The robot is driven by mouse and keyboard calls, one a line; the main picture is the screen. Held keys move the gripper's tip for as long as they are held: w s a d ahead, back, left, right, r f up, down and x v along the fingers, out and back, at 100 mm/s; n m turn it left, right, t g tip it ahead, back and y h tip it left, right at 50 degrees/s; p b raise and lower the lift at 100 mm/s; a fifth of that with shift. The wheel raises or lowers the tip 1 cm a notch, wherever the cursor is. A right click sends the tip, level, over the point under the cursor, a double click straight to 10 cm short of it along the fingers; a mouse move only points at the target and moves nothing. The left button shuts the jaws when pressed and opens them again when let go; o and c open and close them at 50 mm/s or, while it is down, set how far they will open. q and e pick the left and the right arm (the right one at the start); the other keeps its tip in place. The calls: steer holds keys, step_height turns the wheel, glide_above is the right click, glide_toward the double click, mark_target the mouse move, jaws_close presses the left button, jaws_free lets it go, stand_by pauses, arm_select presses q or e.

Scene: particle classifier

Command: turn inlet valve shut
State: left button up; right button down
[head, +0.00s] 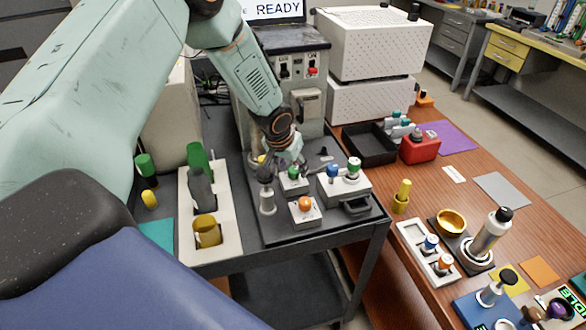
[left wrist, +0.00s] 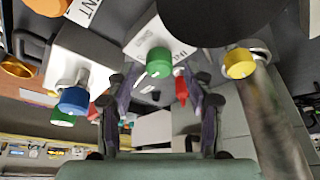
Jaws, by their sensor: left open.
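The inlet valve is a small white block with a green knob (head: 292,172) on top. In the left wrist view the green knob (left wrist: 158,62) stands beside a partly visible label starting "IN". My left gripper (head: 281,167) is open over the cart top, close to this valve. In the left wrist view the gripper's fingers (left wrist: 160,88) are spread, with the green knob between and just beyond the tips. I cannot tell whether a finger touches it. My right gripper is not in view.
A white block with an orange knob (head: 305,203) stands just in front. A white box with a blue knob (head: 333,170) and a green knob (head: 354,163) is to the right. A steel post (head: 267,203) stands left. A white rack (head: 226,235) holds bottles further left.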

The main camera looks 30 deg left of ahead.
arm_select(q)
steer(key=shift+w+f, duration=0.25)
steer(key=shift+f, duration=0.45)
steer(key=shift+s+r, duration=0.15)
steer(key=shift+s, duration=0.1)
steer(key=shift+w+f, duration=0.2)
steer(key=shift+w, duration=0.1)
steer(key=shift+c, duration=1.4)
steer(key=shift+s+r, duration=0.1)
steer(key=shift+s, duration=0.1)
steer(key=c, duration=0.4)
jaws_close()
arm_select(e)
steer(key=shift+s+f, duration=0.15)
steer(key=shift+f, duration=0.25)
arm_select(q)
steer(key=shift+b, duration=0.35)
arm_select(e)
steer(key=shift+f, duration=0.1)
